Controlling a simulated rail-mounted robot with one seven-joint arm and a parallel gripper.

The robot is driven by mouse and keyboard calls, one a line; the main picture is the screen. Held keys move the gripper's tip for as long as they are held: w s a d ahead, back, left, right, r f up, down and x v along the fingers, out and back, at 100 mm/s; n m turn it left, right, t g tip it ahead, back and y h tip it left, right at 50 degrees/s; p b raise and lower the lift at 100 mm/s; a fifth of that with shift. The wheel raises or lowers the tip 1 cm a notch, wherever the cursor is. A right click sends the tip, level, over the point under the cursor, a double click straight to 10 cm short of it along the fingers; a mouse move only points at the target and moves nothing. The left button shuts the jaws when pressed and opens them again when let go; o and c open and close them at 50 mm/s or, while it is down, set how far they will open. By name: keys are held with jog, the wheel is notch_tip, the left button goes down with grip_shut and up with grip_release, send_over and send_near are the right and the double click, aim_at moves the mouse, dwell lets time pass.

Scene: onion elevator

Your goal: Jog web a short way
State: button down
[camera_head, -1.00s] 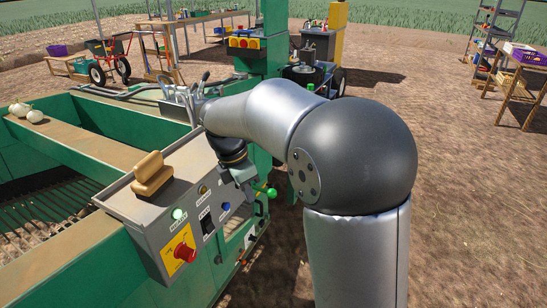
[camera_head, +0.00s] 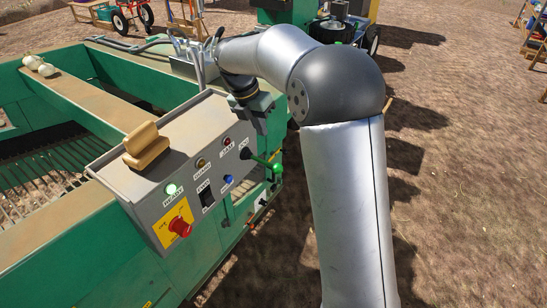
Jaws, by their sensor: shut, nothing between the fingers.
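The grey control box (camera_head: 180,165) stands on the green machine's side. My gripper (camera_head: 264,118) is shut and empty near the box's far right corner, beyond the jog switch. Its fingertips are hard to make out, and I cannot tell whether they touch anything. The rod web (camera_head: 45,170) lies inside the machine at the left, with dark slats and pale soil or stones between them.
The box also carries a lit green READY lamp (camera_head: 171,189), an amber lamp (camera_head: 201,163), a blue button (camera_head: 228,179), a black rocker (camera_head: 207,198) and a red stop button (camera_head: 180,227). A tan block (camera_head: 146,147) sits on its edge. Onions (camera_head: 40,66) lie on the far-left ledge.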

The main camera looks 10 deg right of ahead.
aim_at(276, 165)
jog(key=p+x, duration=0.1)
jog(key=x, duration=1.1)
jog(key=shift+d+f, duration=0.15)
jog(key=shift+f, duration=0.25)
jog(key=shift+f, duration=0.1)
